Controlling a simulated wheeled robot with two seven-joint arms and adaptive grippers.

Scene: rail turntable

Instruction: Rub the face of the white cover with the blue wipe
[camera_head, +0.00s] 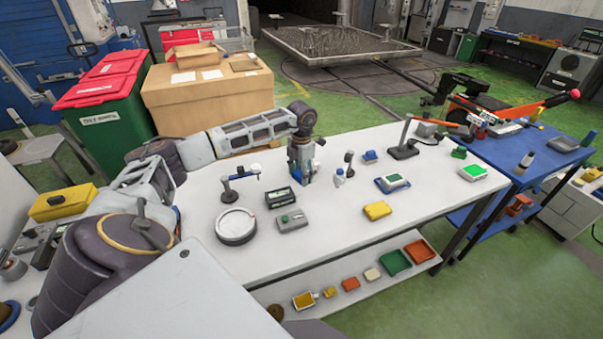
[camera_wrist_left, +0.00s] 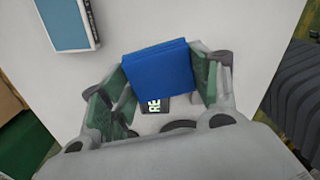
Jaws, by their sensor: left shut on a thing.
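The blue wipe (camera_wrist_left: 158,70) is a flat blue block held between the two green-padded fingers of my left gripper (camera_wrist_left: 155,88). In the head view my left gripper (camera_head: 304,178) points down over the white table, behind the black labelled box (camera_head: 281,198). The wipe is mostly hidden there by the gripper. A round white disc with a dark rim (camera_head: 236,225) lies at the table's front left, apart from the gripper. It may be the white cover, but I cannot tell for certain. In the wrist view a black thing with white letters (camera_wrist_left: 154,104) shows partly behind the wipe.
On the white table (camera_head: 325,235), a small stand (camera_head: 228,188), a grey device (camera_head: 292,221), a yellow block (camera_head: 377,210) and a grey-blue device (camera_head: 392,183) stand around my gripper. A lamp-like stand (camera_head: 403,150) is farther right. Bare tabletop lies between them.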

